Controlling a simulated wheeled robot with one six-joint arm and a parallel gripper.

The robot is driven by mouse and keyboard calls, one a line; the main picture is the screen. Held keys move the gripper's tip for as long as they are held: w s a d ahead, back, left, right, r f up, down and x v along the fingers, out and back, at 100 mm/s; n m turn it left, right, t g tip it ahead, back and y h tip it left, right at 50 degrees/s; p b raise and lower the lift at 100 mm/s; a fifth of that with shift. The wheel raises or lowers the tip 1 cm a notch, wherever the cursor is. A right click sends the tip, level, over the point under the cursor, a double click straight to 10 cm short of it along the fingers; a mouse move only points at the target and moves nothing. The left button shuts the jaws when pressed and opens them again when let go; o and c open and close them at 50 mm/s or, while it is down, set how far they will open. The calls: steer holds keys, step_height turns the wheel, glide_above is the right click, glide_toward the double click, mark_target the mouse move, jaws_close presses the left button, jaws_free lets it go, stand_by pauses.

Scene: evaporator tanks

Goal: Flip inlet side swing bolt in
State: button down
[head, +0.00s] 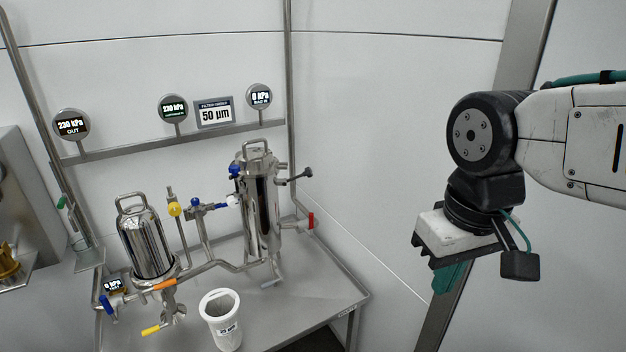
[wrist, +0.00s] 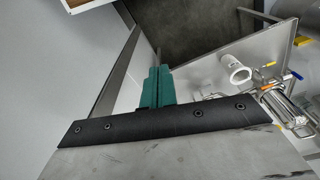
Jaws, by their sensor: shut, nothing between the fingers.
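In the head view the tall steel filter housing (head: 262,205) stands upright at the back right of the steel table, with a loop handle on its lid. A rod with a dark knob (head: 308,172) sticks out to the right near its top; I cannot tell whether it is the inlet side swing bolt. A shorter steel housing (head: 146,244) stands at the left. My gripper (head: 447,278) hangs in the air right of the table, well apart from both housings. Its green fingers (wrist: 157,88) are together and empty in the wrist view.
A white perforated basket (head: 221,318) stands at the table's front, also seen in the wrist view (wrist: 236,68). Pipes and coloured valve handles, such as the red one (head: 311,220), surround the housings. A gauge rail (head: 170,142) runs behind. A steel post (head: 289,100) rises behind the tall housing.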

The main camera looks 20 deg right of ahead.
steer(key=w+a+f+m+t, duration=0.2)
steer(key=w+f+m+t, duration=0.6)
steer(key=w+f, duration=1.15)
steer(key=w+a+f+m+t, duration=0.1)
steer(key=w+f+m+t, duration=0.2)
steer(key=w+f+m, duration=1.3)
steer(key=w+r+m+t+h, duration=0.2)
steer(key=w+r+m+t, duration=0.5)
steer(key=r+t, duration=0.3)
step_height(320, 180, up, 2)
steer(key=shift+w+d+r+m+t, duration=0.25)
steer(key=shift+w+d+m+t, duration=0.05)
steer(key=shift+w+m, duration=0.1)
